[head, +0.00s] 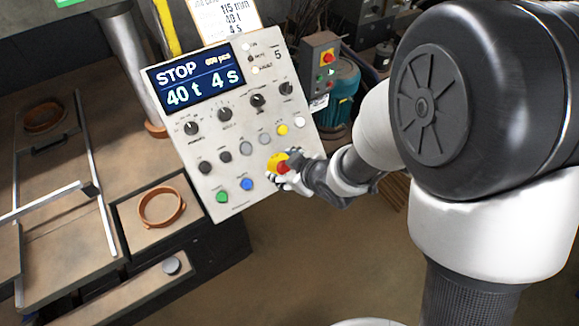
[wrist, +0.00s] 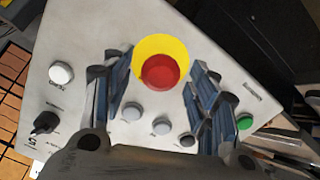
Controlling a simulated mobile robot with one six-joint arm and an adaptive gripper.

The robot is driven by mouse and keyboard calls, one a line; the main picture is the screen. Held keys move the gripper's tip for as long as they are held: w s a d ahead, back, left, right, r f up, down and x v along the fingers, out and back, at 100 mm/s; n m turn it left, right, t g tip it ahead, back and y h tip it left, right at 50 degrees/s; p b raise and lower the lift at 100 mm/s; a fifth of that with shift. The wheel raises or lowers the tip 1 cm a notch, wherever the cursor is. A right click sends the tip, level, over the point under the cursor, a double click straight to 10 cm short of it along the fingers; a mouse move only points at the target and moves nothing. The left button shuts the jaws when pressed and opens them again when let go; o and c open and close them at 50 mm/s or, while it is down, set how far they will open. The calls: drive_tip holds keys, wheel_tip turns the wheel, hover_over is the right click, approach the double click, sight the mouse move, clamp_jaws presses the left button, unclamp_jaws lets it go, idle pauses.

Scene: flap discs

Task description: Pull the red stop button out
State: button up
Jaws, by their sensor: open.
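The red stop button (head: 283,168) sits on a yellow round base (head: 275,160) near the lower right of the grey control panel (head: 207,185). In the wrist view the red button (wrist: 161,72) lies on its yellow disc (wrist: 162,45), between and a little beyond my fingers. My gripper (wrist: 160,80) is open, with one finger on each side of the button. A gap shows between each finger and the red cap. In the head view my gripper (head: 284,172) is at the button and partly covers it. Whether the button is pressed in cannot be told.
The panel display (head: 195,80) reads STOP, 40 t, 4 s. A blue button (head: 246,184), a green button (head: 222,197) and a yellow button (head: 282,130) are near the gripper, with several knobs above. A teal motor (head: 340,92) stands behind the panel.

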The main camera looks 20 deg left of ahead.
drive_tip(key=v, duration=1.2)
